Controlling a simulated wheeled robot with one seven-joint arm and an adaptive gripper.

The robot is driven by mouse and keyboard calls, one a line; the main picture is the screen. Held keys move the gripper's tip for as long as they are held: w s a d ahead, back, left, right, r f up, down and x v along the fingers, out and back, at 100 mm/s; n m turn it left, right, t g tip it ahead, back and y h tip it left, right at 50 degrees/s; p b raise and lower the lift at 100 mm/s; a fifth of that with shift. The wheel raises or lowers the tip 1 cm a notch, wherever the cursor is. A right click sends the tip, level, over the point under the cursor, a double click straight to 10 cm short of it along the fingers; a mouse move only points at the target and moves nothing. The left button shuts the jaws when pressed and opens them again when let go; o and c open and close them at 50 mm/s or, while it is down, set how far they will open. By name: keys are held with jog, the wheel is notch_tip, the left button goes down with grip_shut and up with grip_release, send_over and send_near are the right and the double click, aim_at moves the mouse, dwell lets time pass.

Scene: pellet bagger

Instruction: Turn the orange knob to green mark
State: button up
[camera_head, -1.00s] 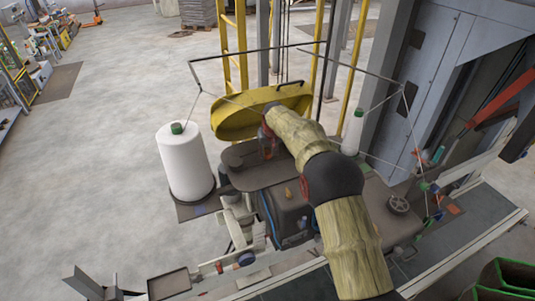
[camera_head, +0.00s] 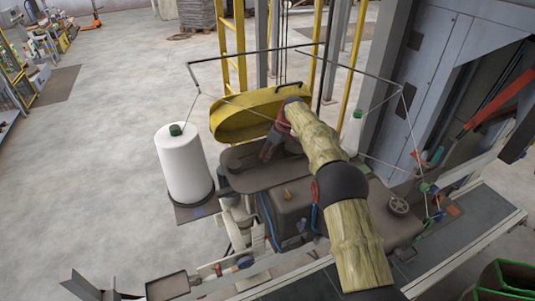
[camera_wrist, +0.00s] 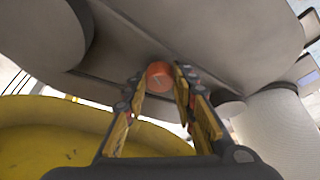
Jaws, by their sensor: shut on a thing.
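The orange knob (camera_wrist: 158,76) shows in the wrist view on the grey machine body, with a thin line on its face. My gripper (camera_wrist: 161,88) has one finger on each side of it and is closed on it. In the head view my gripper (camera_head: 268,155) reaches down at the grey sewing head, and the knob is hidden there. I cannot make out a green mark near the knob in either view.
A yellow guard (camera_head: 232,122) stands close behind my gripper and also fills the lower left of the wrist view (camera_wrist: 50,140). A large white thread cone (camera_head: 186,168) stands to the left. Thin wire rods (camera_head: 340,62) rise around my arm. Open floor lies left.

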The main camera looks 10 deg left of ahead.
jog(key=shift+n, duration=0.4)
jog(key=o, duration=1)
jog(key=shift+o, duration=0.8)
jog(key=v, duration=1.2)
jog(key=shift+w, duration=0.15)
